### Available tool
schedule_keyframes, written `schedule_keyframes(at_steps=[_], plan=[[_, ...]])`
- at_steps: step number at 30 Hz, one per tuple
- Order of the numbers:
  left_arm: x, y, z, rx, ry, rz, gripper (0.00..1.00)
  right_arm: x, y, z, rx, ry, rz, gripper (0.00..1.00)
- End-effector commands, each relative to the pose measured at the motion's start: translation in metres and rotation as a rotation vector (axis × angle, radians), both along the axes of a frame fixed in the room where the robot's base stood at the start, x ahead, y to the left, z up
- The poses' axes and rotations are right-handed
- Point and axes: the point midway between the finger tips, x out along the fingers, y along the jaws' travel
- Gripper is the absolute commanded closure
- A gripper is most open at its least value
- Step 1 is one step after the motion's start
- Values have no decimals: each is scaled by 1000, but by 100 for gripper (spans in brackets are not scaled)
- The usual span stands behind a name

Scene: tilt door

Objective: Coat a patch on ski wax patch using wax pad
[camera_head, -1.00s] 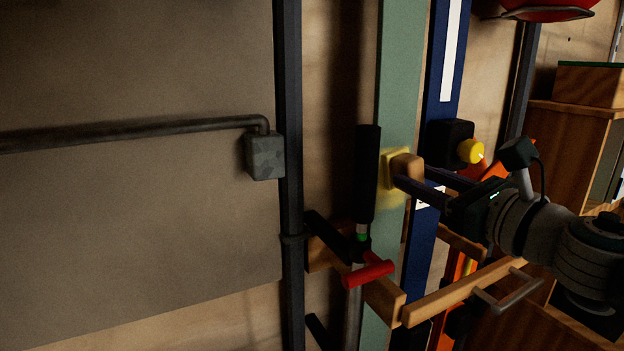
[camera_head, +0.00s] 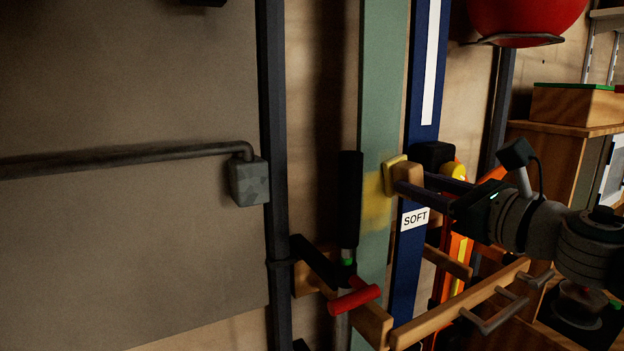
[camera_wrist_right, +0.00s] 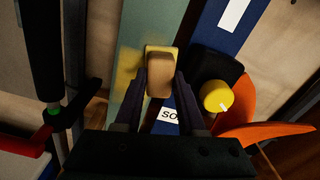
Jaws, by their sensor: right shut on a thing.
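The ski (camera_head: 381,100) is a tall green board standing upright, with a smeared yellow wax patch (camera_head: 376,208) on its face. The patch also shows in the right wrist view (camera_wrist_right: 128,72). My right gripper (camera_head: 412,184) is shut on the wooden block of the wax pad (camera_head: 398,172), which has a yellow face turned to the ski. In the right wrist view the pad (camera_wrist_right: 160,72) sits between the two fingers (camera_wrist_right: 160,90), at the ski's right side and right of the patch's visible part. I cannot tell whether it touches the ski. My left gripper is not in view.
A blue ski with a SOFT label (camera_head: 414,219) stands just right of the green one. A black clamp with a red handle (camera_head: 354,299) is at its left. Wooden rack bars (camera_head: 460,303) with pegs lie below my right arm. A grey panel (camera_head: 120,90) fills the left.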

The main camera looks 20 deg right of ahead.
Motion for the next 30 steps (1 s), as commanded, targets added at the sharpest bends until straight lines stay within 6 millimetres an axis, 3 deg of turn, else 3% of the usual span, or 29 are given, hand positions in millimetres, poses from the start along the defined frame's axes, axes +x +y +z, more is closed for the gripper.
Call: schedule_keyframes(at_steps=[9,16,25,30], plan=[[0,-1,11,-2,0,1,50,-1,29,1,2,-1,2,100],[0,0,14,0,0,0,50,-1,37,1,1,-1,1,100],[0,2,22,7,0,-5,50,-5,63,1,2,-1,1,100],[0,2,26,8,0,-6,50,-5,66,4,0,-1,0,100]])
